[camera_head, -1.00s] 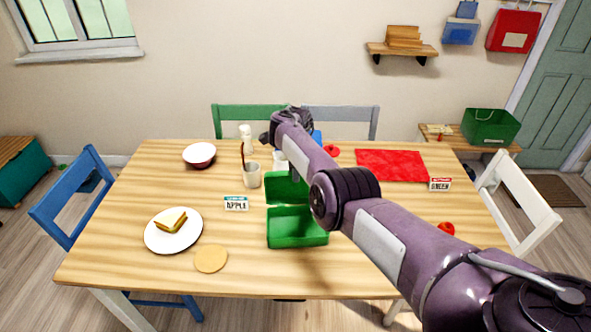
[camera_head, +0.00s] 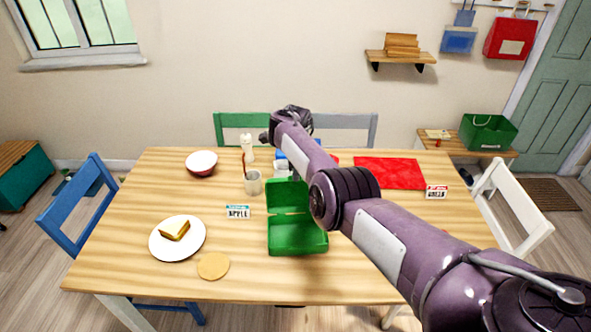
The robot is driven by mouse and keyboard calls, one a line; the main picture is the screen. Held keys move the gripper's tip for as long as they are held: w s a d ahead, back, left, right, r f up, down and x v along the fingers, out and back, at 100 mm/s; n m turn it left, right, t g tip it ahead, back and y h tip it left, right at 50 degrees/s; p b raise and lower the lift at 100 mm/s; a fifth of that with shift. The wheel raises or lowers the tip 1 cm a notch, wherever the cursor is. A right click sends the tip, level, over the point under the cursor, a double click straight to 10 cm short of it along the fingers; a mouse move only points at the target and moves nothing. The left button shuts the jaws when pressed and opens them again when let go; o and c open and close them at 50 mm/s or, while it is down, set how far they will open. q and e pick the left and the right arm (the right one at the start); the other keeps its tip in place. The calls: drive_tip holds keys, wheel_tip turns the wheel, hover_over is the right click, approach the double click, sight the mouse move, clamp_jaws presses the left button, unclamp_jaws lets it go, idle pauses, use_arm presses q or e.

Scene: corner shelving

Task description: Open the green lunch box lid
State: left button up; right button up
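The green lunch box (camera_head: 297,237) sits near the middle of the wooden table. Its lid (camera_head: 287,195) is open and stands up at the back of the base. My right arm reaches in from the lower right and covers the right side of the lid. Its wrist end is above and behind the box; my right gripper (camera_head: 283,152) is there, but its fingers cannot be made out clearly, nor whether they touch the lid. My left gripper is not in view.
A bowl (camera_head: 201,163) is at back left, a red mat (camera_head: 389,173) at back right. The table front is mostly clear.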

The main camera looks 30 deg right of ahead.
wheel_tip(320, 180, up, 4)
drive_tip(key=p, duration=0.3)
drive_tip(key=shift+r+p, duration=0.2)
drive_tip(key=shift+p, duration=0.1)
wheel_tip(320, 180, up, 8)
drive_tip(key=s, duration=0.1)
drive_tip(key=shift+a+f, duration=0.15)
drive_tip(key=shift+a, duration=0.05)
idle(0.4)
drive_tip(key=shift+f, duration=0.1)
